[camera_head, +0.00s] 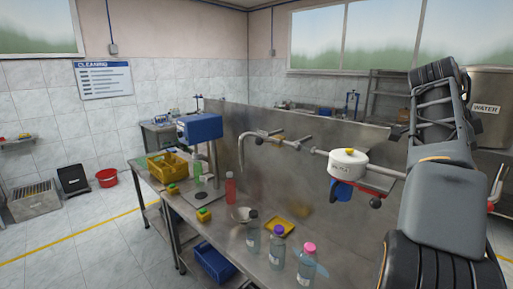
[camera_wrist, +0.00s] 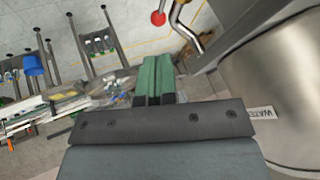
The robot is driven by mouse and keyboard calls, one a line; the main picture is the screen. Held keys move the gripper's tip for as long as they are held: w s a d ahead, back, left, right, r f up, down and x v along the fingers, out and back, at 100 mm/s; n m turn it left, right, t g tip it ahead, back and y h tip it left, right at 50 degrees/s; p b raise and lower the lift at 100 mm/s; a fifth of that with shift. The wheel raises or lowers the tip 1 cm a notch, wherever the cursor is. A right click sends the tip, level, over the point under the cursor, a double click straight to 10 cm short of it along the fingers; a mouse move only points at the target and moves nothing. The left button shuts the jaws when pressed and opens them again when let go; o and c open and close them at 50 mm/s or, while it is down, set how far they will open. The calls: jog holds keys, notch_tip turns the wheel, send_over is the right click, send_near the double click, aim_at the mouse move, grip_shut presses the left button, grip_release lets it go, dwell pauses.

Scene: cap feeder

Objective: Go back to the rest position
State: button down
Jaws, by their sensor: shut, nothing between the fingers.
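In the wrist view my gripper (camera_wrist: 153,76) shows as two green fingers side by side, closed together with nothing between them. It is beside the large metal water tank (camera_wrist: 285,75), which fills the right of that view. In the camera_head view my arm rises along the right side, folded upward, with the water tank (camera_head: 487,104) behind it. The fingertips cannot be made out there. The white round cap feeder (camera_head: 347,163) with a yellow knob is mounted to the left of my arm, apart from it.
The steel bench (camera_head: 228,257) holds several bottles, including a pink-capped one (camera_head: 307,262), a yellow tray (camera_head: 279,228) and a blue press (camera_head: 200,127). A blue bin (camera_head: 213,262) sits below. A red-knobbed pipe (camera_wrist: 159,18) is near my gripper.

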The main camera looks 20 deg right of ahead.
jog(key=w+a+f+n+t+y, duration=0.1)
jog(key=w+a+f+n+t, duration=0.1)
jog(key=w+a+f+n, duration=0.25)
jog(key=w+a+f+n+t, duration=0.1)
jog(key=w+a+f+n, duration=0.15)
jog(key=a+n, duration=0.35)
jog(key=s+a+f+n+t+y, duration=0.1)
jog(key=s+a+f+n+y, duration=0.1)
jog(key=a+f+n, duration=0.6)
jog(key=s+a+f+n+t+y, duration=0.1)
jog(key=s+a+f+n+y, duration=0.2)
jog(key=a+f+n, duration=0.4)
jog(key=a+f+y, duration=0.1)
jog(key=a+f, duration=0.6)
jog(key=a, duration=0.4)
jog(key=shift+s+a+f+n+t, duration=0.15)
jog(key=shift+s+f+n+t, duration=0.1)
jog(key=shift+n+t, duration=0.15)
